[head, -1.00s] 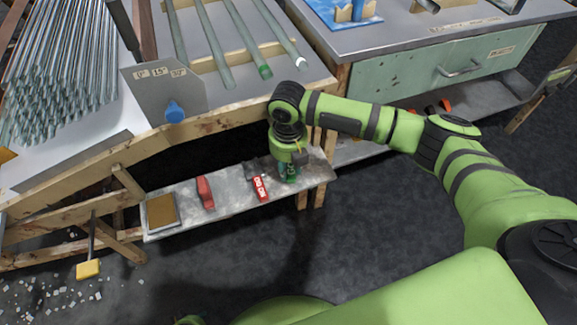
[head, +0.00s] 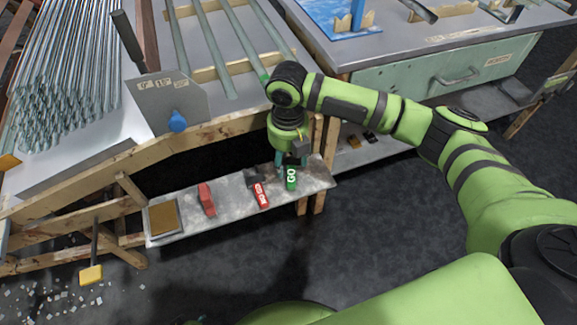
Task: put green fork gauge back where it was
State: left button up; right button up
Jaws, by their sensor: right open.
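The green fork gauge (head: 291,177), marked "GO", lies on the low grey shelf (head: 325,176) near its right end. My right gripper (head: 291,161) points down just above and behind the gauge, with its jaws open. Whether a fingertip still touches the gauge is too small to tell. A red gauge with white lettering (head: 261,194) lies just left of the green one. My left gripper is not in view.
A red tool (head: 207,199) and a tan block (head: 163,218) lie farther left on the shelf.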

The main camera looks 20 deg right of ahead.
notch_tip(320, 180, up, 5)
jog(key=shift+r+p, duration=0.2)
jog(key=shift+p, duration=0.1)
